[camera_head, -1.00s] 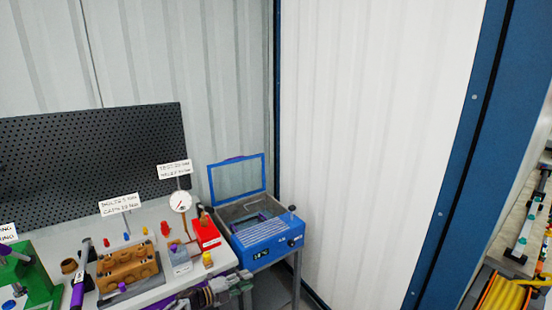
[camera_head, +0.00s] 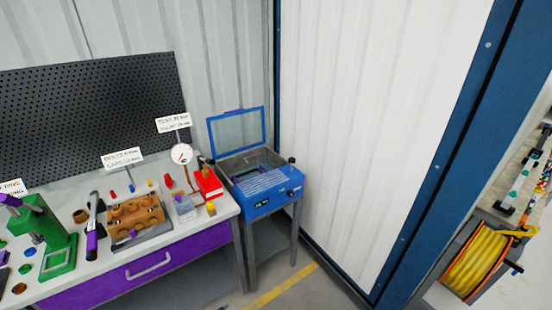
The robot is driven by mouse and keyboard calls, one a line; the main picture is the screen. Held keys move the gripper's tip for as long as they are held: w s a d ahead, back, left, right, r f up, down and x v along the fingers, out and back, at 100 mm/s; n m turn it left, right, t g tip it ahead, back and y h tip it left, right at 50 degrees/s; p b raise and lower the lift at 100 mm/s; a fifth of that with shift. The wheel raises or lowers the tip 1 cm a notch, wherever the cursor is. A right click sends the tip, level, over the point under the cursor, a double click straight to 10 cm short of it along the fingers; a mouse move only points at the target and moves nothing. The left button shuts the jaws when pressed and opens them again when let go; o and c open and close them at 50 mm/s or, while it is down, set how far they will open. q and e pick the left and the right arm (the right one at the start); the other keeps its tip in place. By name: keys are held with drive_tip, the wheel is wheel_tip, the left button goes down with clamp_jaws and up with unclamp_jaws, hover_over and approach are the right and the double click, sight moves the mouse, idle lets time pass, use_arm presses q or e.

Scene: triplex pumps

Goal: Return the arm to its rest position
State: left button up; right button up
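Neither of my arms nor grippers shows in the head view. The white workbench (camera_head: 70,277) with a purple drawer (camera_head: 178,255) stands at left. On it are a green press-like fixture (camera_head: 57,250), a black and purple hand tool (camera_head: 92,225), a brown block with several round recesses (camera_head: 136,213), a round dial gauge on a stand (camera_head: 181,154) and a red box (camera_head: 208,184). A blue machine (camera_head: 268,196) with its lid (camera_head: 238,131) raised stands right of the bench.
A black pegboard (camera_head: 90,120) backs the bench. White panels (camera_head: 370,120) and a blue post (camera_head: 440,170) close off the right. A yellow hose reel (camera_head: 474,262) stands beyond the post. The floor in front of the blue machine is clear, with a yellow line (camera_head: 278,287).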

use_arm(q)
drive_tip(key=s+a+f+n+g+y, duration=0.1)
drive_tip(key=s+f+n+g, duration=0.2)
drive_tip(key=s, duration=1.1)
drive_tip(key=s+a+f+n+g+y, duration=0.1)
drive_tip(key=s+f, duration=0.6)
drive_tip(key=s, duration=0.7)
drive_tip(key=s+a+f+n+g+y, duration=0.1)
drive_tip(key=s+f+n+g, duration=0.3)
drive_tip(key=s, duration=1.1)
drive_tip(key=shift+a+f+n+g+y, duration=0.35)
drive_tip(key=shift+a+n, duration=0.25)
drive_tip(key=shift+a, duration=0.2)
